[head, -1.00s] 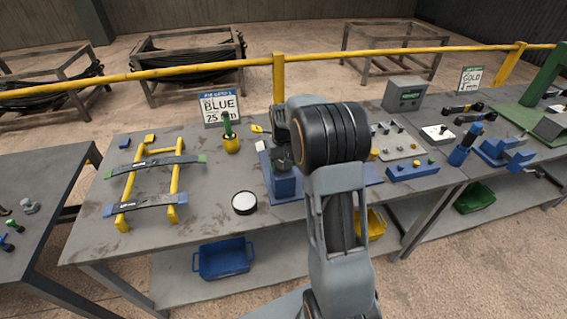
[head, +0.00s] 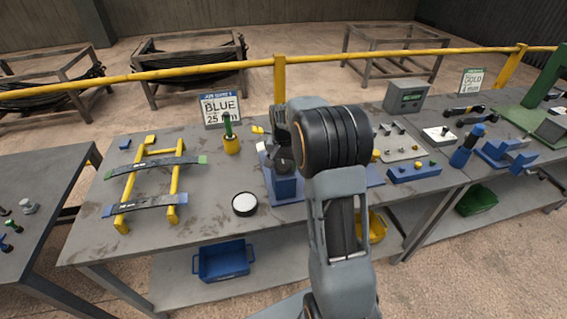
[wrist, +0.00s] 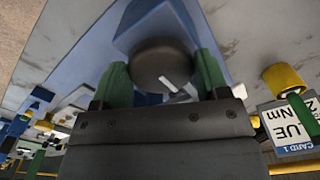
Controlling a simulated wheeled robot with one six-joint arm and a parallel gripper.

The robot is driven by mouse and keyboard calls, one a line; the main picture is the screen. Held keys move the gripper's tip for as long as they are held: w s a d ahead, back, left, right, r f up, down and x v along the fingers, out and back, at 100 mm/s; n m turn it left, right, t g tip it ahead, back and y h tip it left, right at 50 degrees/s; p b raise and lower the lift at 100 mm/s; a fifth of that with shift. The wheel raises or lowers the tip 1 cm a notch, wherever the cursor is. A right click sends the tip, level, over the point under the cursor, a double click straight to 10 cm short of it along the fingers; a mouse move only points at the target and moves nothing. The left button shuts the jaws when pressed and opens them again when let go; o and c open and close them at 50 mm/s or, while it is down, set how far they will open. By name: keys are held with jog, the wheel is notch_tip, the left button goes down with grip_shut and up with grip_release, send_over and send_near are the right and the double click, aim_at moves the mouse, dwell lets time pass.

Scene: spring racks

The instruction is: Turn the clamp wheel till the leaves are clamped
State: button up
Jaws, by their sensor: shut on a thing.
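The clamp is a blue block (head: 285,188) on the middle of the bench, left of my forearm. Its dark round clamp wheel (wrist: 160,60) fills the middle of the wrist view, with a pale mark on it. My gripper (wrist: 162,78) has its two green fingers shut on the wheel, one on each side. In the head view my arm partly covers the clamp. Two dark leaves lie across a yellow rack at left, the far leaf (head: 160,163) with a green end and the near leaf (head: 146,203) with blue ends. I cannot tell whether leaves sit in the clamp.
A black-rimmed white disc (head: 245,204) lies left of the clamp. A yellow cup (head: 232,145) with a green-handled tool and a sign reading BLUE 25 (head: 220,108) stand behind. A blue block with knobs (head: 414,172) is right. A yellow rail (head: 200,71) runs behind the bench.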

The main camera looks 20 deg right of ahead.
aim_at(283, 164)
dwell(0.3)
jog(key=o, duration=0.9)
notch_tip(283, 164, up, 14)
jog(key=shift+f+b, duration=0.1)
jog(key=shift+b, duration=0.35)
